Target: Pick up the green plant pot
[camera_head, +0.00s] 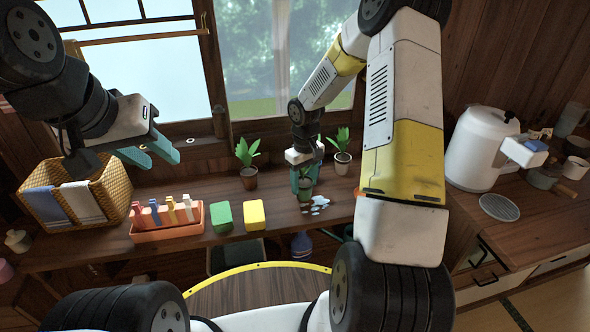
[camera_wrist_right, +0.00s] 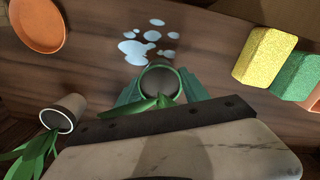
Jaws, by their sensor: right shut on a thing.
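The green plant pot (camera_head: 305,190) is on the wooden counter by the window, with green leaves rising from it. In the right wrist view the pot (camera_wrist_right: 159,78) sits between my teal fingers, its round rim facing the camera and a leaf in front. My right gripper (camera_head: 303,178) reaches down from above and is shut on the pot; the wrist view also shows its fingers (camera_wrist_right: 160,92). Whether the pot touches the counter I cannot tell. My left gripper (camera_head: 150,152) is open and empty, over the counter near the basket.
Potted plants stand to the left (camera_head: 249,178) and right (camera_head: 342,163). A pale puddle (camera_head: 318,204) lies beside the green pot. Green (camera_head: 221,217) and yellow (camera_head: 254,215) sponges, an orange peg tray (camera_head: 167,231) and a wicker basket (camera_head: 117,191) stand left. A white kettle (camera_head: 480,148) stands right.

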